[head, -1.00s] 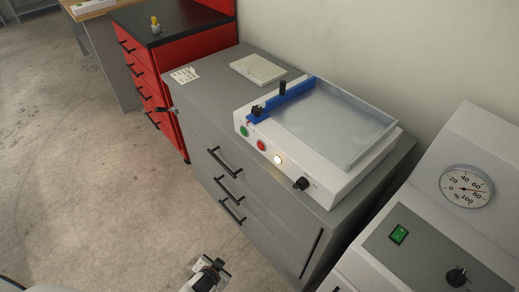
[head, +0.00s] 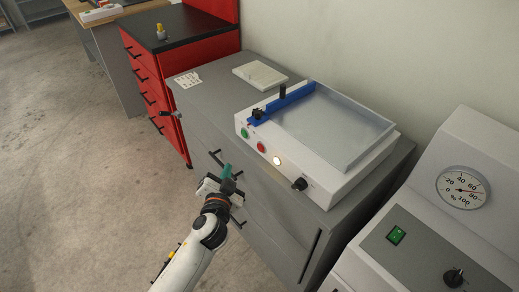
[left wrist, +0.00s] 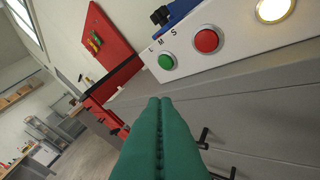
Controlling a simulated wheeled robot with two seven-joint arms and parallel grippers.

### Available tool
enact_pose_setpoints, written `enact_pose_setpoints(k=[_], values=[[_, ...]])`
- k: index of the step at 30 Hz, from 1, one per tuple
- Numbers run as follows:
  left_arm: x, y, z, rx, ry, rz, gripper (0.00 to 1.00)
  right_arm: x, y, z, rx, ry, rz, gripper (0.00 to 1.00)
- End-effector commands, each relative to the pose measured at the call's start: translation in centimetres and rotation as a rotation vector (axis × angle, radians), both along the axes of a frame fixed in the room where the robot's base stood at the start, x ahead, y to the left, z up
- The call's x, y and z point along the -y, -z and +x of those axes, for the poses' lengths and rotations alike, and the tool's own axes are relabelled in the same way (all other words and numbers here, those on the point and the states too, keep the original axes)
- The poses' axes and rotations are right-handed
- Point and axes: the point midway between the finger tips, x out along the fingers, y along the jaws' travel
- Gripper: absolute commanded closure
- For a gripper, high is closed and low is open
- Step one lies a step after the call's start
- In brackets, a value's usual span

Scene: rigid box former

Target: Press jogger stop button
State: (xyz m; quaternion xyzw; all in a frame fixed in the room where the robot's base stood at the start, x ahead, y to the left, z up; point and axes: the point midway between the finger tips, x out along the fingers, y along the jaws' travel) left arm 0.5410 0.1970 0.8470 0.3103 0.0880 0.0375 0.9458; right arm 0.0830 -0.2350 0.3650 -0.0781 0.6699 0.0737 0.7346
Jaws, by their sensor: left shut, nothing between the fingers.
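The jogger (head: 315,130) is a white box with a clear-walled tray and a blue bar, on a grey cabinet. Its front has a green button (head: 245,133), a red button (head: 261,147), a lit white button (head: 277,161) and a black knob (head: 300,184). In the left wrist view the green button (left wrist: 166,61), red button (left wrist: 207,41) and lit button (left wrist: 273,9) show at the top, beyond my fingers. My left gripper (head: 226,171) is shut and empty, in front of the cabinet, below and left of the buttons, apart from them. My right gripper is out of view.
The grey cabinet (head: 205,93) has black drawer handles near my left gripper. A white block (head: 260,76) lies on its top. A red drawer unit (head: 150,80) stands at the left. A grey-white machine with a gauge (head: 461,187) stands at the right.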

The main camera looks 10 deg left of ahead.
Motion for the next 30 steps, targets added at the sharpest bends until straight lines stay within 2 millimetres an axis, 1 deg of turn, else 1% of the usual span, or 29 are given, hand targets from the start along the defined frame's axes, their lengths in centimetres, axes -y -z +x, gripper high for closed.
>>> enact_pose_setpoints(k=[9,14,17,24,30], values=[[0.0,0.0,0.0,0.000,0.000,0.000,1.00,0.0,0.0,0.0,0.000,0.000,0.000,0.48],[0.4,0.1,0.6,0.000,0.000,0.000,1.00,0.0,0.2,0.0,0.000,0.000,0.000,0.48],[1.1,0.1,1.5,0.001,0.000,-0.001,1.00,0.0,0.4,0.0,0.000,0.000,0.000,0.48],[3.3,0.1,4.2,0.001,0.001,0.000,1.00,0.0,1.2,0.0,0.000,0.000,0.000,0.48],[4.7,0.2,6.0,0.001,-0.001,-0.002,1.00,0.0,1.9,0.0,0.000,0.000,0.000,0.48]])
